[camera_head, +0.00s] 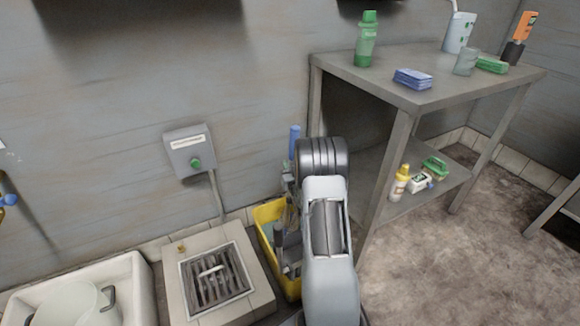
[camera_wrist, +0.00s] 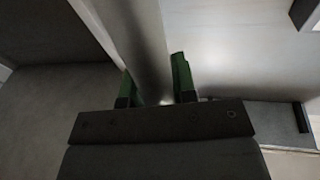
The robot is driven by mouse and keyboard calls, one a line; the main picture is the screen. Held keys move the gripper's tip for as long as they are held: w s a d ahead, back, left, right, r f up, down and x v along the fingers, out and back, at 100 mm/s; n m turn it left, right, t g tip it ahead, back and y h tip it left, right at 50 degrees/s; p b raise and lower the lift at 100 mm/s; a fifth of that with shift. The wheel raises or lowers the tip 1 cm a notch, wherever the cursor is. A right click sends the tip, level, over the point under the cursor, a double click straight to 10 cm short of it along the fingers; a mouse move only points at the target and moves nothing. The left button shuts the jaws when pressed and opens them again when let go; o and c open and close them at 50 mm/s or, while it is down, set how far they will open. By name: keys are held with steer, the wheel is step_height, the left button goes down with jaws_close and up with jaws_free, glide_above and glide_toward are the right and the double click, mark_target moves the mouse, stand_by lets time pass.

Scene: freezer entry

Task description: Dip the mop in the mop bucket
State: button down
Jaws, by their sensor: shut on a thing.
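The yellow mop bucket (camera_head: 268,212) stands on the floor near the wall, partly hidden behind my arm. The mop's blue handle end (camera_head: 294,142) sticks up above the bucket, just left of my arm. Stringy strands show below it at the bucket, but my arm hides much of this area, so I cannot tell how deep they sit. In the wrist view, my gripper (camera_wrist: 155,88) has its green-padded fingers on both sides of a grey pole (camera_wrist: 145,40), which looks like the mop handle. It is shut on this pole.
A metal table (camera_head: 430,88) with bottles and sponges stands to the right, its leg close to my arm. A floor drain grate (camera_head: 212,280) and a white basin (camera_head: 140,280) are left of the bucket. A control box (camera_head: 190,152) is on the wall. Open floor lies at right.

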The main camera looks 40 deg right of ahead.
step_height(320, 180, down, 10)
steer(key=b, duration=0.8)
steer(key=shift+r+b, duration=0.2)
steer(key=shift+b, duration=0.2)
steer(key=shift+f, duration=0.1)
stand_by(0.8)
step_height(320, 180, up, 16)
step_height(320, 180, up, 11)
steer(key=p, duration=1.1)
steer(key=shift+f, duration=0.2)
stand_by(0.7)
